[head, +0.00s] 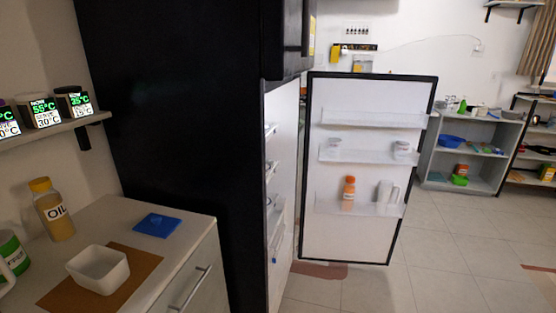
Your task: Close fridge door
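The black fridge (180,120) stands left of centre, seen from its side. Its lower door (330,235) is wide open, with the white inner face turned toward me and a dark edge around it. The door's shelves hold an orange bottle (349,193), a clear jug (387,194) and small jars (402,149). Part of the white fridge interior (283,130) shows left of the door. The upper door (288,40) appears shut. Neither of my grippers is in view.
A counter (190,225) at the left holds an oil bottle (57,215), a white bowl (98,272) on a brown mat and a blue square (157,225). A grey shelf unit (435,158) stands at the back right. The tiled floor (450,250) right of the door is clear.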

